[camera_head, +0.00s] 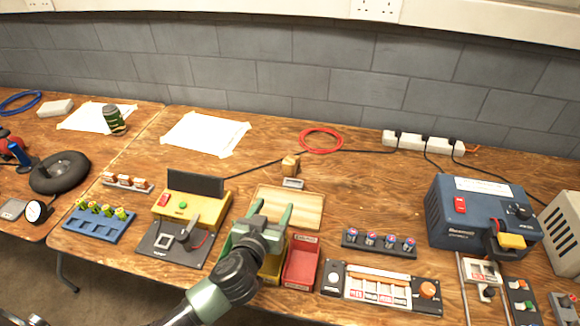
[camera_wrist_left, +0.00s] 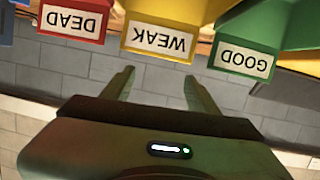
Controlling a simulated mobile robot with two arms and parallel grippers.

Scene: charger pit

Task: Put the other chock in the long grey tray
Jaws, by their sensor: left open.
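My left gripper (camera_head: 270,213) is open and empty, over the front part of a shallow wooden tray (camera_head: 312,223). Its spread fingers also show in the left wrist view (camera_wrist_left: 157,80), with nothing between them. A small tan wooden block (camera_head: 290,164), which may be a chock, lies on the table behind the wooden tray. A small grey piece (camera_head: 293,183) lies at the tray's back edge, too small to identify. A long dark grey tray (camera_head: 378,253) at centre right holds several upright cylindrical cells. I cannot tell a second chock. My right gripper is not in view.
Red (camera_head: 303,262) and yellow (camera_head: 271,268) bins stand close under my left arm; the wrist view shows labels DEAD, WEAK and GOOD. A yellow tester (camera_head: 215,215) is left, a blue machine (camera_head: 460,235) right. The table around the red cable ring (camera_head: 321,152) is mostly clear.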

